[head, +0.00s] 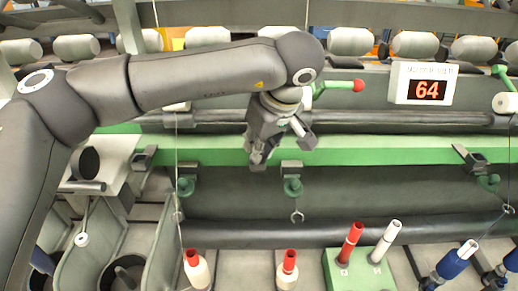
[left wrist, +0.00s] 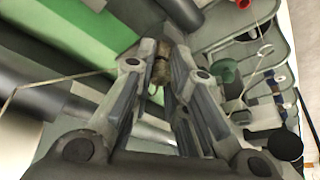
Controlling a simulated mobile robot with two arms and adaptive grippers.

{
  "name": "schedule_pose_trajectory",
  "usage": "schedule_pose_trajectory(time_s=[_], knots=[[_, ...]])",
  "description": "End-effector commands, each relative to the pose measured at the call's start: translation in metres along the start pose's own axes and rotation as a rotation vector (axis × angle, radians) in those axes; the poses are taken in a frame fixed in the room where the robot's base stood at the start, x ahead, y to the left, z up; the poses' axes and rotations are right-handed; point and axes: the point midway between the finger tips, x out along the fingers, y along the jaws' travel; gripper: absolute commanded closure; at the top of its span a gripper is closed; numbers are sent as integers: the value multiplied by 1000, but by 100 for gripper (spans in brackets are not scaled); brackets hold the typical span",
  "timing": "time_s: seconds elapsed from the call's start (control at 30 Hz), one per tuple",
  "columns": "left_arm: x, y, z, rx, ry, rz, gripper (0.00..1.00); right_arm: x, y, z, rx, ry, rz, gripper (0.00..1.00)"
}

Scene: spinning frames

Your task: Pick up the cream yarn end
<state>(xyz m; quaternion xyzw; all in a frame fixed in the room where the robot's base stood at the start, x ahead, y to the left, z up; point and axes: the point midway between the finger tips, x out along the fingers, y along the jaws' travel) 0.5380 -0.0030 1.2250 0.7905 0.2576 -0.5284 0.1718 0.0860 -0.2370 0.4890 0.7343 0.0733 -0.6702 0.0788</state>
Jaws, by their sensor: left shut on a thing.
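My left gripper (head: 258,160) hangs in front of the green rail, left of the middle of the head view. In the left wrist view its fingers (left wrist: 161,68) are closed together, with a small brownish bit between the tips. A thin cream yarn (left wrist: 62,81) runs from the left edge of that view toward the fingertips. The yarn end itself is hidden between the fingers. In the head view the yarn at the fingers is too fine to make out. My right gripper is in neither view.
A green rail (head: 370,151) crosses the frame with a dark roller (head: 350,231) below. Bobbins with red tops (head: 288,270), a green block (head: 358,272) with red and white tubes, and blue bobbins (head: 452,265) stand in front. A display (head: 422,84) reads 64. A thin yarn (head: 177,150) hangs at left.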

Motion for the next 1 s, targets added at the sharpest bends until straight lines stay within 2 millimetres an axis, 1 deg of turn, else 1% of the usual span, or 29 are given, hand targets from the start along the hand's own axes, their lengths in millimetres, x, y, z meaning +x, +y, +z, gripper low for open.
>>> schedule_pose_trajectory(time_s=[0.13,0.23,0.37,0.5,0.6,0.8,1.0], knots=[[-9,1,-4,-1,2,3,95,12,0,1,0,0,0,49],[-22,1,-9,-2,2,5,95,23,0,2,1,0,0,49],[-55,-18,-5,0,4,7,95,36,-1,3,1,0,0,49],[-94,-42,1,1,5,6,95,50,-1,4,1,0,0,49],[-111,-63,12,2,7,5,95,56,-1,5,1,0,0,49],[-135,-89,27,1,4,3,95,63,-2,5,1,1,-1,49],[-147,-103,35,0,2,2,95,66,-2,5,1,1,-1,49]])
